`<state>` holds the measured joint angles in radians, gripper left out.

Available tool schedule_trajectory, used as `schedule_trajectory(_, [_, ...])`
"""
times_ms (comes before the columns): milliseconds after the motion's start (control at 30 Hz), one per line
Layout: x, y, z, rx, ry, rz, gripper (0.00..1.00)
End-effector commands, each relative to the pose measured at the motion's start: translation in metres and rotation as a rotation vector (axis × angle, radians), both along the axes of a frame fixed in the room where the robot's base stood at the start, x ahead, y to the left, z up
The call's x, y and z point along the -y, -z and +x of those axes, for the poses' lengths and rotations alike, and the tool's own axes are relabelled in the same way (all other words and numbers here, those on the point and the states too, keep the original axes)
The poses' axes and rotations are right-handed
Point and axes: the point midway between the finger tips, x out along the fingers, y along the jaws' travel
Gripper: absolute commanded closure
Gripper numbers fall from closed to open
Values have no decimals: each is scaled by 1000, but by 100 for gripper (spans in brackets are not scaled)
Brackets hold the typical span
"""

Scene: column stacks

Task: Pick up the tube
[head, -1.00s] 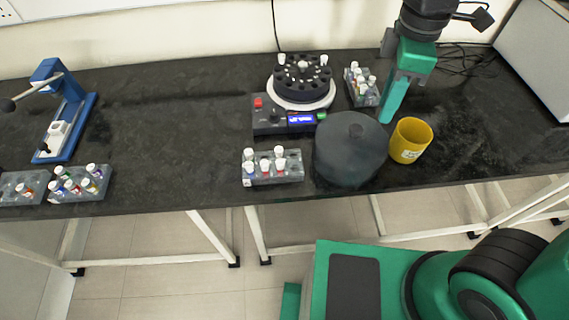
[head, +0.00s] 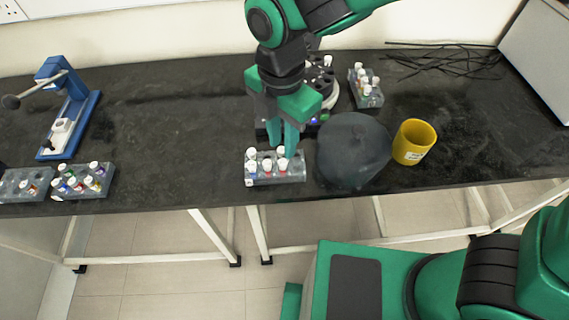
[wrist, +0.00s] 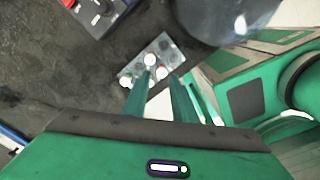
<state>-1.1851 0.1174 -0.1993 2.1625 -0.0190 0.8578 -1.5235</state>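A clear rack (head: 290,176) near the table's front edge holds several capped tubes. White-capped tubes (head: 250,154) stand in it, and a tube with a red band (head: 282,165) is in its front row. My gripper (head: 284,148) points down just above the rear right part of this rack and hides some of it. In the wrist view the rack (wrist: 139,66) lies beyond my gripper's fingertips (wrist: 160,80), with a white cap (wrist: 150,60) near them. The two green fingers are apart. I see nothing held between them.
A centrifuge (head: 322,80) is behind my gripper. Other tube racks (head: 366,88) (head: 84,183) and a blue press (head: 68,120) stand farther off. The table's left middle is clear.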

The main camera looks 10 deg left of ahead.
Motion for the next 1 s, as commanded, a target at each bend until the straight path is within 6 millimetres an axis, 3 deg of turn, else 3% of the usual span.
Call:
schedule_trajectory(167, [0, 10, -1, 0, 1, 0, 75])
schedule_trajectory(500, [1, 53, -5, -1, 2, -2, 75])
schedule_trajectory(833, [1, 58, -5, 0, 2, 1, 75])
schedule_trajectory(933, [1, 58, -5, 0, 2, 1, 99])
schedule_trajectory(1000, [1, 58, -5, 1, 2, 1, 100])
